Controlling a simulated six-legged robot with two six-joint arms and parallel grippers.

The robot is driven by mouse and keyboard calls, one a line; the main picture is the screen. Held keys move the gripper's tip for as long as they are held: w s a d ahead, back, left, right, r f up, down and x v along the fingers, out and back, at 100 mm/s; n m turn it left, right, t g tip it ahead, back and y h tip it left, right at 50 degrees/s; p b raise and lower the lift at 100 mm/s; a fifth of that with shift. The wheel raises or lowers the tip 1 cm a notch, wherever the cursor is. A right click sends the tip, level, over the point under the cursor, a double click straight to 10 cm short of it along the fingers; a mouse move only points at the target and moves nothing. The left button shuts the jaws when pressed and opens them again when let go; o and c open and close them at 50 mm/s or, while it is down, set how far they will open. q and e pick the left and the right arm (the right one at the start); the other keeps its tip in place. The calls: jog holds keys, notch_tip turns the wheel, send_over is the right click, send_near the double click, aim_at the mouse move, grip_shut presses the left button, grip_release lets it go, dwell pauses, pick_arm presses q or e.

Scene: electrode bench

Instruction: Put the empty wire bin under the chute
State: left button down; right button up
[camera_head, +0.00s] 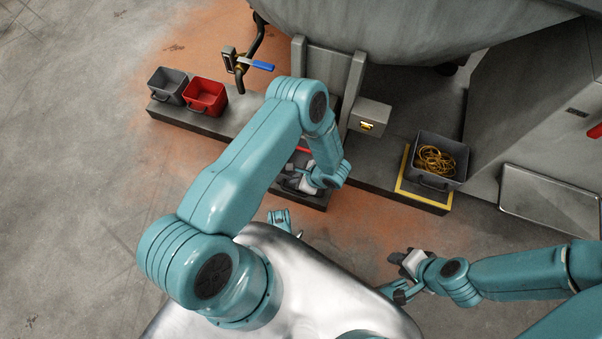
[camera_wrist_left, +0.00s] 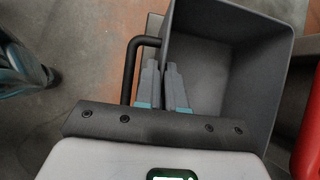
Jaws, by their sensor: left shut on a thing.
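My left gripper (camera_head: 294,181) reaches down in front of the machine and is shut on a grey bin. In the left wrist view the two fingers (camera_wrist_left: 163,88) close at the wall of this grey bin (camera_wrist_left: 243,25), beside its dark handle (camera_wrist_left: 129,75). The part of its inside that shows is empty. In the head view my arm hides most of this bin. The chute (camera_head: 328,68), with upright side plates, stands just behind my left forearm. My right gripper (camera_head: 399,258) is apart from the bins at lower right; its jaw gap is unclear.
Another grey bin (camera_head: 438,172) holding yellow wire stands inside a yellow outline (camera_head: 403,172) at right. A grey bin (camera_head: 167,88) and a red bin (camera_head: 206,96) stand on the left plinth. A blue-handled valve (camera_head: 258,65) is behind. A red thing (camera_wrist_left: 309,145) edges the wrist view.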

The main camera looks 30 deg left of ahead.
pick_arm(q)
jog(key=shift+w, duration=0.1)
jog(key=shift+f, duration=0.25)
jog(key=c, duration=1.2)
grip_release()
jog(key=shift+c, duration=0.2)
jog(key=shift+r, duration=0.1)
